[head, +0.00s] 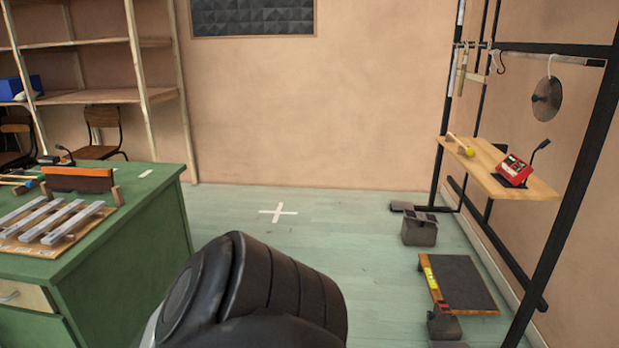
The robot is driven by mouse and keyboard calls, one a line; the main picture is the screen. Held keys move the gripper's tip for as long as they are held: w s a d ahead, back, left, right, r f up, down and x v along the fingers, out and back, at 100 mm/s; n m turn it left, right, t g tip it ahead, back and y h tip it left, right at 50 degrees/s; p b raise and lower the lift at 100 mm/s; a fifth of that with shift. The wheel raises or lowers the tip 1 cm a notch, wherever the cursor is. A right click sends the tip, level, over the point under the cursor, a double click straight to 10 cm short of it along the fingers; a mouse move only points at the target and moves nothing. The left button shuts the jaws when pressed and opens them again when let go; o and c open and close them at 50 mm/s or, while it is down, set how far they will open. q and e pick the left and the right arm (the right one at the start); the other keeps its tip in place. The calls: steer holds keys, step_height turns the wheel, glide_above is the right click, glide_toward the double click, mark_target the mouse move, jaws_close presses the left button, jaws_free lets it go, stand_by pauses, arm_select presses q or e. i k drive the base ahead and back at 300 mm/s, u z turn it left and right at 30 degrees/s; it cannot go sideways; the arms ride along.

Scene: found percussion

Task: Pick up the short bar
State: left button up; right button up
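Several pale metal bars (76,223) lie side by side on a wooden board (28,249) on top of the green cabinet (130,208) at the left. The bars differ in length, but I cannot tell for sure which one is the short bar. Neither of my grippers shows in the head view. A dark, rounded part of my own arm fills the bottom middle, to the right of the cabinet and apart from the bars.
A reddish-brown block (78,179) and mallets lie behind the bars. At the right, a black rack (566,200) carries a wooden shelf (497,178) with a red box (513,170), and a hanging cymbal (546,99). The floor around the white cross (279,212) is clear.

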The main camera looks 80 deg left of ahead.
mark_target(41, 227)
steer(key=u, duration=4.4)
steer(key=i, duration=1.65)
